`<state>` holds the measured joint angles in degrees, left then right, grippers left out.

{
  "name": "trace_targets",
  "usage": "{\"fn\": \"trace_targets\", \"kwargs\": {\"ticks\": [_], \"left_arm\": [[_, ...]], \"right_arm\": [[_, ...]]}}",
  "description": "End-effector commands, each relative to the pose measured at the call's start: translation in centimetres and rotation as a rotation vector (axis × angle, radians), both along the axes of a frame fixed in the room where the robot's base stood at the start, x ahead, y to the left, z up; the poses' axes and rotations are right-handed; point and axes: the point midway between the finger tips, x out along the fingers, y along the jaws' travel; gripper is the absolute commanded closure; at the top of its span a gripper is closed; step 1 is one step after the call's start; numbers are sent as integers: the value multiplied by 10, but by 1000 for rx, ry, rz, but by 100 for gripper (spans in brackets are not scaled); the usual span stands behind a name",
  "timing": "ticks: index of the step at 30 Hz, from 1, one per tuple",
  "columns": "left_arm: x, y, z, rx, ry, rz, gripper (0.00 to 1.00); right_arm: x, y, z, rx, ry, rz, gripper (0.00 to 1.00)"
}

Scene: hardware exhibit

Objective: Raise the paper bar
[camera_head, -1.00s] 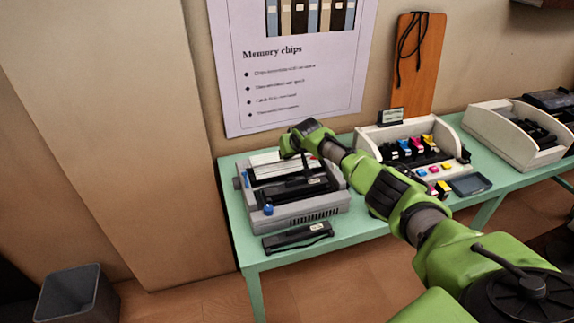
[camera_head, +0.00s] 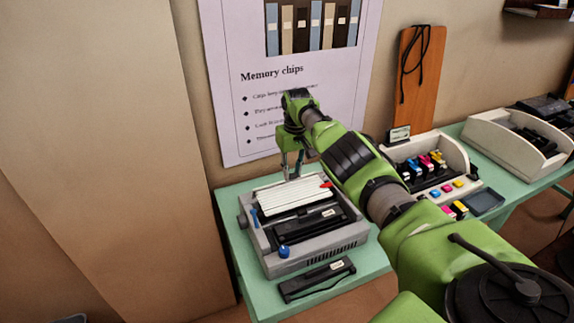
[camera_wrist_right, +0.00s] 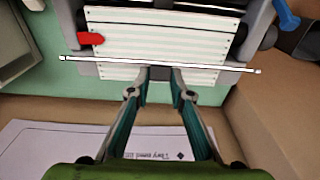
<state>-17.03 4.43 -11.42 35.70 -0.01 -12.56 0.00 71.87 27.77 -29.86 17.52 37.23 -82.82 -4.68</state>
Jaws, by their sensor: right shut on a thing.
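The dot-matrix printer (camera_head: 320,256) stands on the green table with striped white paper (camera_head: 288,199) at its back; the paper also shows in the wrist view (camera_wrist_right: 160,38). The paper bar (camera_wrist_right: 215,66) is a thin pale rod lying across the paper's rear part in the wrist view. My right gripper (camera_head: 292,174) is above the printer's back edge, pointing down. In the wrist view its fingers (camera_wrist_right: 160,84) close in at the middle of the bar, around a small dark part. The exact contact is hard to see. My left gripper is out of view.
A black cartridge (camera_head: 316,279) lies in front of the printer. A white inkjet printer (camera_head: 440,165) with coloured cartridges and another pale printer (camera_head: 515,145) stand to the right. The wall with a poster (camera_head: 275,110) is close behind.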

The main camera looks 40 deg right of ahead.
Motion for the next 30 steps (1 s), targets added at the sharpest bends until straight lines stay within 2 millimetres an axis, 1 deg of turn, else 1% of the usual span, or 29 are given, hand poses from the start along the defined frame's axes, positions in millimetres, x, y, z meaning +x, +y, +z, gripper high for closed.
{"fn": "trace_targets", "kwargs": {"ticks": [6, 14, 15, 16, 24, 26, 30], "left_arm": [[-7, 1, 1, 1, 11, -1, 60], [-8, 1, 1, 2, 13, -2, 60], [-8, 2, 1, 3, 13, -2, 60], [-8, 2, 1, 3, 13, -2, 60], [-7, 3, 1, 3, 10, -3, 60], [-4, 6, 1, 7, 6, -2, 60], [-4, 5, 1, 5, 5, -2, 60]], "right_arm": [[-1, 1, 1, 4, 3, 2, 100], [-1, 1, 1, 3, 3, 2, 100], [-1, 1, 1, 3, 3, 2, 70], [-1, 1, 1, 3, 3, 2, 62], [-2, 0, 0, 3, 7, 1, 62], [-2, 0, 1, 3, 7, 1, 62], [-2, 0, 6, 3, 5, 2, 62]]}}
